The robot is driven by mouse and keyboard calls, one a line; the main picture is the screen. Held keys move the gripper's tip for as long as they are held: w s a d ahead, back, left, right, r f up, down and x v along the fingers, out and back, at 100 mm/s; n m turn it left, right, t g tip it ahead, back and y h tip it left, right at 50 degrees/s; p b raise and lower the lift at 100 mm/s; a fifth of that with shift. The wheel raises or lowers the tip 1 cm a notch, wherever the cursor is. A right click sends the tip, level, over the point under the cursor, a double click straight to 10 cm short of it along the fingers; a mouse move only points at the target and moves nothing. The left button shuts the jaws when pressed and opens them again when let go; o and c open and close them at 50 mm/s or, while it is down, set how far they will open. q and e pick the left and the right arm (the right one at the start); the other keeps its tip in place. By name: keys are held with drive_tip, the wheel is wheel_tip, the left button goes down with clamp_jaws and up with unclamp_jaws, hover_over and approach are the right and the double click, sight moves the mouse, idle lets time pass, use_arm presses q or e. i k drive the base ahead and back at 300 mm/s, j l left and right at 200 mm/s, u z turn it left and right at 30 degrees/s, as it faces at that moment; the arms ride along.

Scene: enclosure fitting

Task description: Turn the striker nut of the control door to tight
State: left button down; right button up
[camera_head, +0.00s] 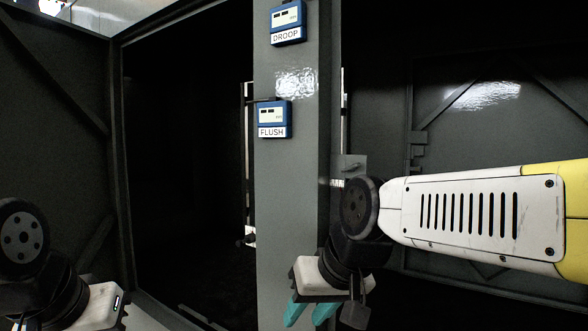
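My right gripper (308,314) is low in the middle of the head view, in front of the grey post (290,210). Its two teal fingers point down with a gap between them, and nothing shows in the gap. A small grey bracket (351,166) sticks out from the post's right side, above this gripper and apart from it; I cannot tell whether it is the striker. No nut can be made out. My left gripper (103,308) is at the bottom left edge; its fingers are not visible. I cannot tell which door panel is the control door.
Two blue gauges are on the post, labelled DROOP (287,23) and FLUSH (273,119). A braced dark panel (60,130) stands at the left, and another braced panel (480,130) is behind my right arm. Dark open space lies left of the post.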

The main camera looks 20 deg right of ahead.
sight(352, 167)
drive_tip(key=j+z, duration=0.1)
drive_tip(key=z, duration=0.35)
drive_tip(key=i+j+z, duration=0.1)
drive_tip(key=z, duration=0.3)
drive_tip(key=j+z, duration=0.1)
drive_tip(key=z, duration=0.35)
drive_tip(key=j+z, duration=0.1)
drive_tip(key=z, duration=0.35)
drive_tip(key=j+z, duration=0.25)
drive_tip(key=j, duration=0.15)
drive_tip(key=k+j+z, duration=0.25)
drive_tip(key=j, duration=0.15)
drive_tip(key=j+z, duration=0.25)
drive_tip(key=j, duration=0.2)
drive_tip(key=k+j+z, duration=0.25)
drive_tip(key=i+j, duration=0.1)
